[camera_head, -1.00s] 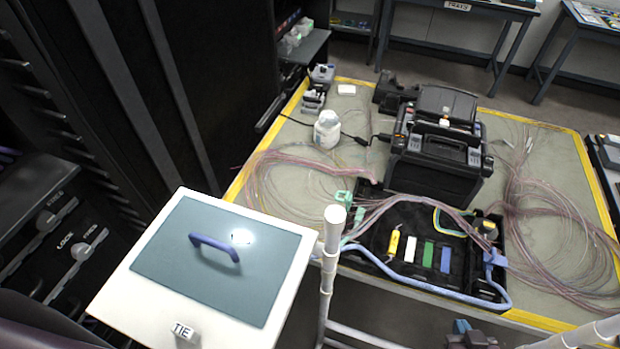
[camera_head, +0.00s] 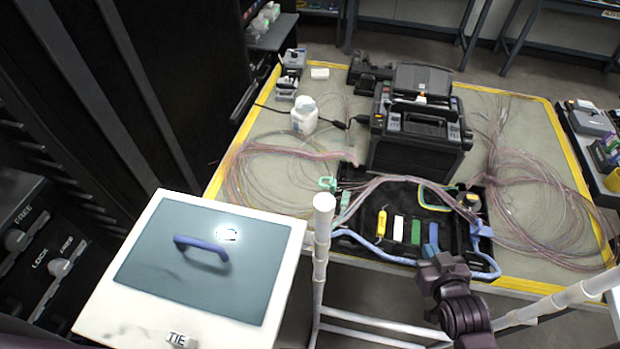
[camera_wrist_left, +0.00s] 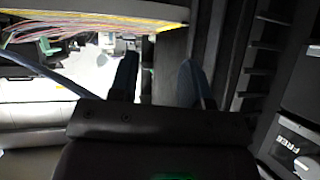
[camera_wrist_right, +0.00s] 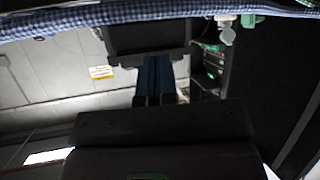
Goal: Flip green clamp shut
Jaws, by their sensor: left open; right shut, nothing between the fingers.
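A small light-green clamp (camera_head: 327,184) sits at the left end of the black tray (camera_head: 462,262) on the table, by the fibre bundle. It is too small to tell whether its lid is up or down. My right gripper (camera_head: 436,262) is at the tray's front edge, well right of the clamp and apart from it. In the right wrist view its fingers (camera_wrist_right: 155,78) are together and empty. A green piece (camera_wrist_right: 249,20) hangs near the blue braided tube at the top of that view. My left gripper (camera_wrist_left: 158,78) is open and empty, outside the head view.
A black splicer (camera_head: 418,125) stands behind the tray. A white pole (camera_head: 322,225) rises just in front of the clamp. A box with a blue handle (camera_head: 203,245) is at front left.

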